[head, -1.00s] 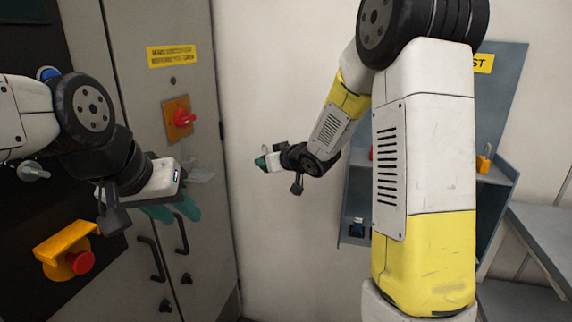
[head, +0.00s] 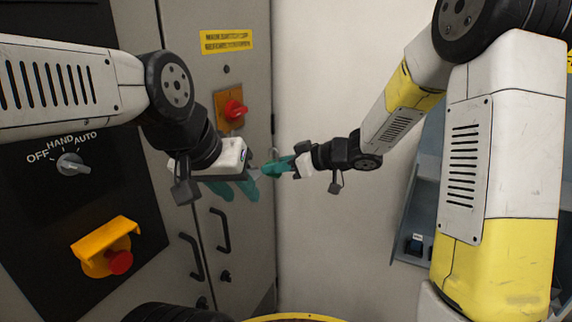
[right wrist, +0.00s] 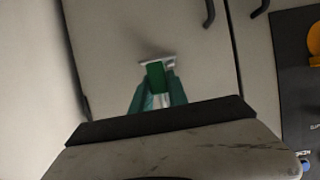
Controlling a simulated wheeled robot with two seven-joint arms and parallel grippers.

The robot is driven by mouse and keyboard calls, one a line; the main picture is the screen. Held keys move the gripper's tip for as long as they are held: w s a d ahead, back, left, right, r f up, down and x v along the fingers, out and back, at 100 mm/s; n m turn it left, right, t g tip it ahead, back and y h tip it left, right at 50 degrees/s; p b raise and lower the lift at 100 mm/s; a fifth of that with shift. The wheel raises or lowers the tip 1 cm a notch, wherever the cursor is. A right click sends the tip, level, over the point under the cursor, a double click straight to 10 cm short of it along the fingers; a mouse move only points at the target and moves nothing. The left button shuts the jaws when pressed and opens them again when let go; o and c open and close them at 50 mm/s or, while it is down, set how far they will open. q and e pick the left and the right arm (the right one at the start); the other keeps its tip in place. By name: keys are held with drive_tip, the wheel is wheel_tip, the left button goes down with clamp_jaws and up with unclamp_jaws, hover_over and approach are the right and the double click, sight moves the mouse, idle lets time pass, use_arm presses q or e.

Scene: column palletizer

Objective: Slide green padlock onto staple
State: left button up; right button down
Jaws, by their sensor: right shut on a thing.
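The green padlock (right wrist: 157,77) is held between the teal fingers of my right gripper (right wrist: 158,95) in the right wrist view. A pale metal part, seemingly its shackle, shows at the padlock's far end. In the head view my right gripper (head: 279,166) points left at the cabinet's right edge; the padlock is hard to separate from the fingers there. My left gripper (head: 236,189) is in front of the cabinet door, just left of the right one, its teal fingers apart and empty. I cannot clearly make out the staple; the grippers may hide it.
A grey cabinet (head: 240,75) carries a red rotary switch (head: 234,109) and black handles (head: 221,230). At left is a dark panel with a selector knob (head: 72,164) and a red button (head: 120,262). A blue-grey shelf unit (head: 425,205) stands right, partly behind my right arm.

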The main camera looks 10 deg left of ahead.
sight(256, 174)
drive_tip(key=shift+w+a+f, duration=0.1)
drive_tip(key=shift+w+a, duration=0.25)
drive_tip(key=shift+a, duration=0.55)
drive_tip(key=shift+w+a+f, duration=0.15)
drive_tip(key=shift+w+a, duration=0.15)
drive_tip(key=shift+a, duration=0.65)
drive_tip(key=shift+w+a+f, duration=0.1)
drive_tip(key=shift+w+a, duration=0.25)
drive_tip(key=shift+a, duration=0.55)
drive_tip(key=shift+w+a, duration=0.2)
drive_tip(key=shift+a, duration=0.45)
drive_tip(key=shift+w+a, duration=0.25)
drive_tip(key=shift+a, duration=0.4)
drive_tip(key=shift+w+a, duration=0.2)
drive_tip(key=shift+a, duration=0.45)
drive_tip(key=shift+a+r, duration=0.15)
drive_tip(key=shift+a, duration=0.1)
